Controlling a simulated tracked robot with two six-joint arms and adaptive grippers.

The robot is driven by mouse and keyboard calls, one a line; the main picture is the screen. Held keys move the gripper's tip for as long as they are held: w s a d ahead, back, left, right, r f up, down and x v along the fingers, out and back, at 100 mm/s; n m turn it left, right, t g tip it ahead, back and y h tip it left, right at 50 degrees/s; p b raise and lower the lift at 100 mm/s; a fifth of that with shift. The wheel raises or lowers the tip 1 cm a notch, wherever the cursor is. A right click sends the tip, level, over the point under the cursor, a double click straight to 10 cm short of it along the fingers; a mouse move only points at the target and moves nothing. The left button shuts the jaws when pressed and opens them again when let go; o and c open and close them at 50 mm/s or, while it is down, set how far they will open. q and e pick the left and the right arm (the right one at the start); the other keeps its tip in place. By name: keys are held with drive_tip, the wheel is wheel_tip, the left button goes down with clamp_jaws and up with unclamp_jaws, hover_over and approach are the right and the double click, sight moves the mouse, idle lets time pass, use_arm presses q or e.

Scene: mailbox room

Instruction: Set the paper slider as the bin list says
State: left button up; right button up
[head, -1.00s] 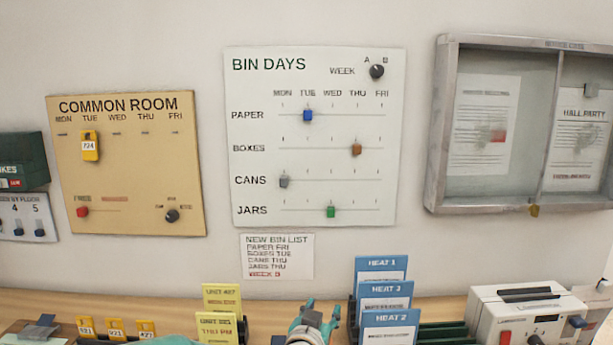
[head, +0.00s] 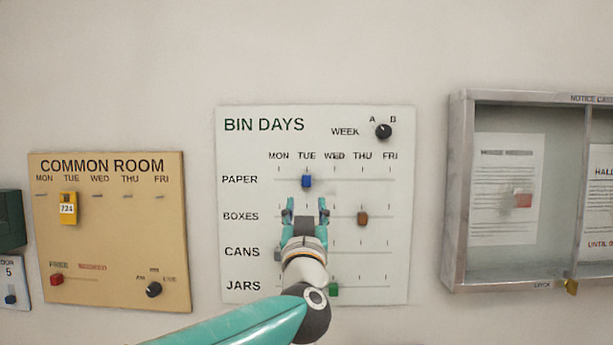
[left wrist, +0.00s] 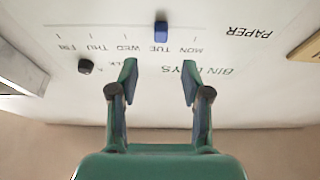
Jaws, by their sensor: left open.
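The blue paper slider (head: 307,181) sits at TUE on the PAPER row of the white BIN DAYS board (head: 240,150). It also shows in the left wrist view (left wrist: 161,32), where the board appears upside down. My left gripper (head: 306,203) is open and empty in front of the board, just below the blue slider in the head view. In the wrist view the slider lies beyond the gap between the fingers, apart from them. The bin list is out of the head view now; earlier it read PAPER FRI. My right gripper is not in view.
The cans slider is hidden. The black week knob (head: 383,131) is above. A notice case (head: 458,200) stands out at right; the common room board (head: 110,245) is left.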

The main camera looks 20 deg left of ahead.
sight(307, 181)
use_arm(q)
drive_tip(key=p+x, duration=0.4)
drive_tip(key=x, duration=0.6)
drive_tip(key=shift+p, duration=0.4)
drive_tip(key=shift+s, duration=0.1)
drive_tip(key=shift+c, duration=0.3)
clamp_jaws()
